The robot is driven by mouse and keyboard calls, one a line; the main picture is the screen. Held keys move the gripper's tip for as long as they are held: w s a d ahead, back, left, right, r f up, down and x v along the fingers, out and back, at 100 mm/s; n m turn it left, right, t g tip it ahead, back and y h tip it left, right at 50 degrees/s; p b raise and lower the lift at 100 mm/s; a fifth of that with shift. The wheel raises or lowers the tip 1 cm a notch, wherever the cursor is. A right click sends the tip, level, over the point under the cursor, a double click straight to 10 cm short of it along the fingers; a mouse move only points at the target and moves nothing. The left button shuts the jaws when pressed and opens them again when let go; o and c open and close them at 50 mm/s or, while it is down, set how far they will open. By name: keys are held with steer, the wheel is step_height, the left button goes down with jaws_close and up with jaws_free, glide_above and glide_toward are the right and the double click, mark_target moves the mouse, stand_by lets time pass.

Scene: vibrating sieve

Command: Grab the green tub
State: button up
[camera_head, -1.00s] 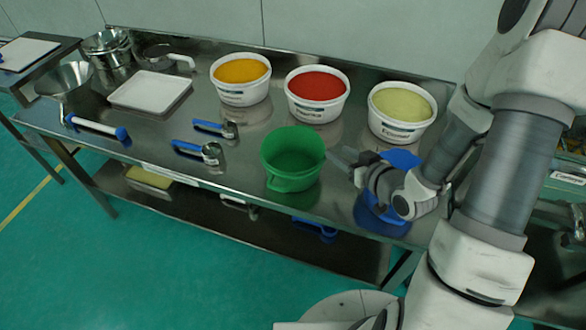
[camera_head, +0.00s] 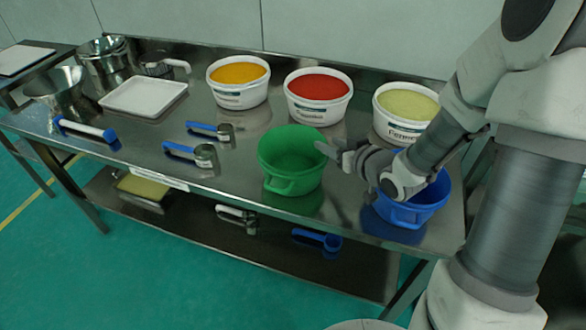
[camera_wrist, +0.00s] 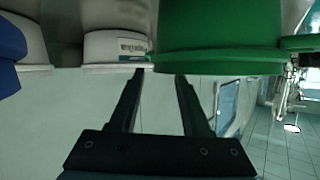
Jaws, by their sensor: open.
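The green tub (camera_head: 292,165) is a round, empty-looking bowl with a handle tab at its front, standing upright near the front edge of the steel table. My gripper (camera_head: 328,150) is open, just right of the tub's rim; in the head view I cannot tell whether a finger touches it. In the wrist view the tub (camera_wrist: 218,35) fills the top middle and looks upside down. The two dark fingers (camera_wrist: 160,75) point toward it, apart from each other with nothing between them.
A blue tub (camera_head: 418,208) stands right of the green one, partly behind my arm. White tubs of yellow (camera_head: 239,96), red (camera_head: 317,112) and pale green (camera_head: 398,131) contents stand behind. Blue-handled scoops (camera_head: 205,154) lie left. A white tray (camera_head: 143,96) is farther left on the steel table (camera_head: 240,175).

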mark_target(315, 138)
steer(key=b+x, duration=0.1)
steer(key=x, duration=0.1)
steer(key=b+x, duration=0.1)
steer(key=x, duration=0.2)
steer(key=shift+f, duration=0.3)
steer(key=shift+w+a, duration=0.1)
steer(key=shift+w, duration=0.2)
jaws_close()
